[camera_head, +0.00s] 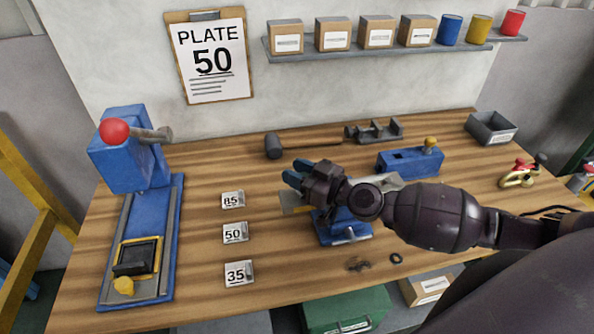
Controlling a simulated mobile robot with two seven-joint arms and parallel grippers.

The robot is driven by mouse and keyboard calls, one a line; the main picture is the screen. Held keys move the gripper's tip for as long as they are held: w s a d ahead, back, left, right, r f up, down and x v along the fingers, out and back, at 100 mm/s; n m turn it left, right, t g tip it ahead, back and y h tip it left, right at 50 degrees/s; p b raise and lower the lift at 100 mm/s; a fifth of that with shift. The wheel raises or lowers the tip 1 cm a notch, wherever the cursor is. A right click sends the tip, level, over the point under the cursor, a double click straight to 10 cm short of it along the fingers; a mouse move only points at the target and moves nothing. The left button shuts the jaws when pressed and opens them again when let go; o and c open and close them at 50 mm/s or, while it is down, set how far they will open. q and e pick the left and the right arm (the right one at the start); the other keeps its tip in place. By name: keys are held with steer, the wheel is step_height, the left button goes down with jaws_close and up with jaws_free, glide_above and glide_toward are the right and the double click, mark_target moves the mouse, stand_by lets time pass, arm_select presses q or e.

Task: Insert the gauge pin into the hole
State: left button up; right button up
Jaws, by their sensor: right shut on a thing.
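My right gripper (294,177), with blue fingertips, reaches in from the right over a blue fixture (345,232). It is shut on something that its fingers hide. A pale metal plate (296,203) shows beside and behind the gripper, above the fixture. I cannot make out the gauge pin or the hole; the hand and forearm cover much of this area. Small tags marked 85 (231,200), 50 (234,232) and 35 (238,273) lie to the left, each with a small grey piece at its right side. My left gripper is not in view.
A blue press (125,160) with a red knob stands at the left. A clipboard (211,60) reads PLATE 50. A mallet (273,146), a blue block (410,162) and a grey bin (490,128) lie toward the back. Small dark parts (358,264) lie near the front.

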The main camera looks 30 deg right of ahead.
steer(key=shift+f+b, duration=0.4)
steer(key=shift+f, duration=0.3)
steer(key=o, duration=1.1)
steer(key=shift+c, duration=0.2)
steer(key=b+v, duration=0.2)
steer(key=v, duration=0.9)
steer(key=shift+b, duration=0.35)
steer(key=shift+w, duration=0.1)
